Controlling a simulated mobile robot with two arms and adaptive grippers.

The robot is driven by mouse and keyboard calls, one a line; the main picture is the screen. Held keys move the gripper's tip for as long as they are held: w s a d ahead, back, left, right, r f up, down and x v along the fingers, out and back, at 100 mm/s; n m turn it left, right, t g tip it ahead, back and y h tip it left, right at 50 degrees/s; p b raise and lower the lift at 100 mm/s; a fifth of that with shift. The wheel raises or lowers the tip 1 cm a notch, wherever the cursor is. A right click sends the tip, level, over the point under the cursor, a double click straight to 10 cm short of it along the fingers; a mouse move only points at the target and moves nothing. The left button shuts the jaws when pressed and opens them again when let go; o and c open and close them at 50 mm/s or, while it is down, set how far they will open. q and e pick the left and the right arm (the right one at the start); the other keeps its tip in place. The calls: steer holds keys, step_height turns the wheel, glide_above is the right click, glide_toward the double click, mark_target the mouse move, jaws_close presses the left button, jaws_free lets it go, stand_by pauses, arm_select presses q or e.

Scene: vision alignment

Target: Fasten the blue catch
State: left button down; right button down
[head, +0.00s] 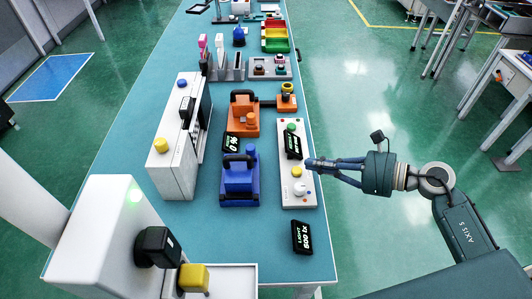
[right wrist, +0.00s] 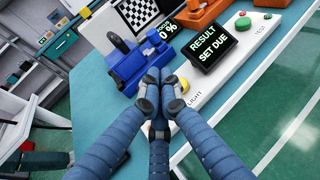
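The blue catch (head: 240,184) is a blue block assembly with a black handle across its top. It stands on the teal bench left of the white control strip. It also shows in the right wrist view (right wrist: 135,68), just beyond my fingertips. I cannot tell from its lever position whether it is fastened. My right gripper (head: 312,164) is above the strip, to the right of the catch, with its fingers pointing left. In the right wrist view its fingertips (right wrist: 158,82) are drawn together with nothing visible between them. My left gripper is not in view.
The white strip (head: 291,206) carries a green button (head: 291,127), a yellow button and a white knob. A display (right wrist: 203,43) reads "RESULT SET DUE"; another (right wrist: 164,33) reads 0 %. An orange catch (head: 240,118) stands behind, a white machine (head: 172,165) left.

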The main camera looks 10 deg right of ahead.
steer(key=p, duration=0.4)
glide_toward(252, 154)
steer(key=w+a+f, duration=0.1)
steer(key=w, duration=0.1)
steer(key=w+a+f, duration=0.1)
steer(key=w+a, duration=0.1)
steer(key=shift+f, duration=0.2)
steer(key=shift+w+a+f, duration=0.15)
steer(key=shift+w+a, duration=0.15)
steer(key=a, duration=0.3)
steer(key=shift+w+a, duration=0.2)
steer(key=shift+w, duration=0.1)
steer(key=shift+d, duration=0.1)
